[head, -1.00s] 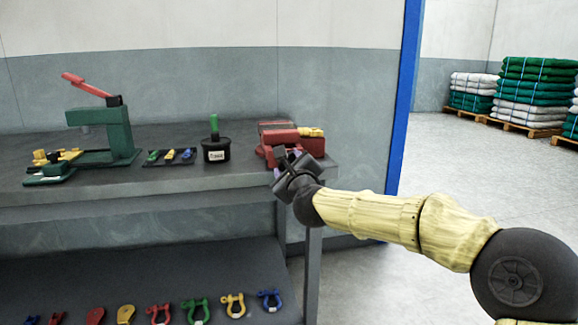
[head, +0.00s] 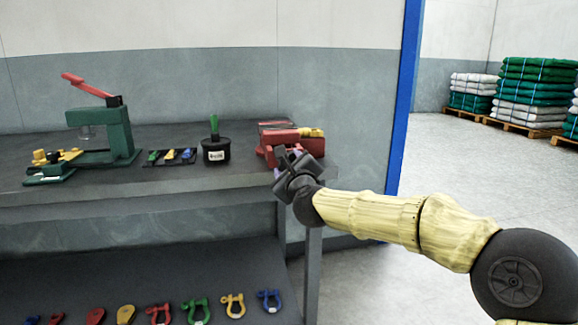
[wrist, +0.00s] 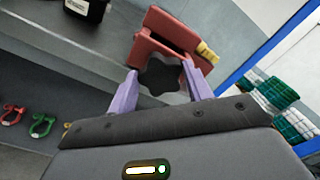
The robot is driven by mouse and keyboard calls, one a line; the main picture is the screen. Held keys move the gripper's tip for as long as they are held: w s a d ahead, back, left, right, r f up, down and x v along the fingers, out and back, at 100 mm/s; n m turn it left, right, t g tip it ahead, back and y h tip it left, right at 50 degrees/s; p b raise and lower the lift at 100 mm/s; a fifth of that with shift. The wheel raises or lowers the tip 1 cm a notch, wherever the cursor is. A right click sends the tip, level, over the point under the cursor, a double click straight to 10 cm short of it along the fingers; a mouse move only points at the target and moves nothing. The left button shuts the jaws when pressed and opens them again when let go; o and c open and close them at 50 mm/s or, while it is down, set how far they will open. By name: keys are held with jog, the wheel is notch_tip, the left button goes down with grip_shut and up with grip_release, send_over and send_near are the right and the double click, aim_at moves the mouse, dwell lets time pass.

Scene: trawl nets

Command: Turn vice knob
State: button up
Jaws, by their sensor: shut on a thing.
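The red vice (head: 311,147) stands at the right end of the grey workbench; it also shows in the wrist view (wrist: 168,30). Its dark lobed knob (wrist: 160,77) faces me at the vice's front. My gripper (head: 283,165) is at the front of the vice. In the wrist view its two purple fingers (wrist: 160,92) are on either side of the knob, shut on it. In the head view my gripper hides most of the knob.
The workbench (head: 120,193) holds a green press (head: 117,130) with a red lever, a small tray of coloured parts (head: 170,156) and a black pot (head: 216,150) left of the vice. Several coloured shackles (head: 233,305) lie on the lower shelf. A blue post (head: 403,95) stands right of the bench.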

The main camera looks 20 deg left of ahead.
jog(key=shift+f, duration=0.3)
jog(key=o, duration=1)
jog(key=shift+r, duration=0.15)
jog(key=shift+s, duration=0.1)
jog(key=shift+p+v, duration=1.8)
jog(key=shift+v, duration=6.8)
